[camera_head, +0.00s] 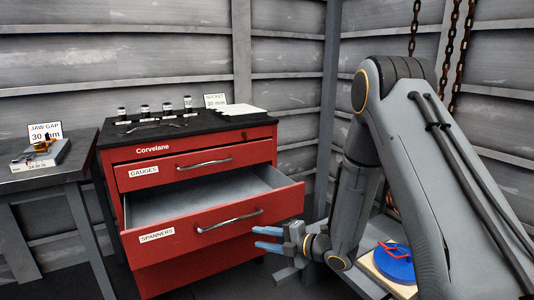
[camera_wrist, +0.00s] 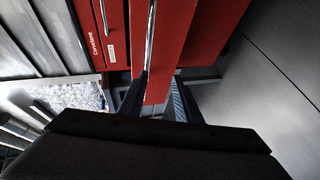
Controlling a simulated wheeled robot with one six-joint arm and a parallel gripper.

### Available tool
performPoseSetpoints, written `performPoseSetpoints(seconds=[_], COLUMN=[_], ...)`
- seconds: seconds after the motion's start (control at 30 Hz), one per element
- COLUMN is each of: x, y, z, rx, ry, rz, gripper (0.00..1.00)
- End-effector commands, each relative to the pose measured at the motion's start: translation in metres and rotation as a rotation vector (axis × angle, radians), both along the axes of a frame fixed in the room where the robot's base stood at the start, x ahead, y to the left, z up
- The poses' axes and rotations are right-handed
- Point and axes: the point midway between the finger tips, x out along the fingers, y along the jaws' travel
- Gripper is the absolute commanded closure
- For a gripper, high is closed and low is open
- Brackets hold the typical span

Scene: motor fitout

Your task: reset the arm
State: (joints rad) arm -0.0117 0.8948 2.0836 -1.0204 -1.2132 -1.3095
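My arm reaches down from the right in the head view. My gripper (camera_head: 258,238) is open there, its two blue fingers apart and pointing left, close to the lower right part of the red drawer cabinet (camera_head: 215,250). The wrist view shows the dark fingers of my gripper (camera_wrist: 161,84) apart, with red drawer fronts beyond and between them. I see nothing held. The spanners drawer (camera_head: 170,245) is pulled out and looks empty in its visible part. Its handle (camera_head: 230,220) is clear of the fingers in the head view. The gauges drawer (camera_head: 160,176) is shut.
Sockets (camera_head: 167,109) and a white socket sign (camera_head: 215,101) stand on the cabinet top. A side table (camera_head: 60,178) at left carries a jaw gap sign (camera_head: 45,131) and a tool on a block. A blue disc (camera_head: 395,262) with a red tool lies right. Chains (camera_head: 452,45) hang behind.

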Motion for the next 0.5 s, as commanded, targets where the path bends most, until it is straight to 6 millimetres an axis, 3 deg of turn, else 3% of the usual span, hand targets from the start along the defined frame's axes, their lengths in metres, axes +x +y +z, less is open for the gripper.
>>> performPoseSetpoints(seconds=[0.13, 0.27, 0.37, 0.5], x=[0.014, 0.006, -0.015, -0.069], y=[-0.042, -0.093, -0.132, -0.179], z=[0.028, 0.051, 0.069, 0.096], rx=[-0.063, -0.078, -0.053, 0.024], ry=[0.202, 0.433, 0.610, 0.858], rz=[-0.238, -0.525, -0.758, -1.091], gripper=[0.70, 0.70, 0.70, 0.70])
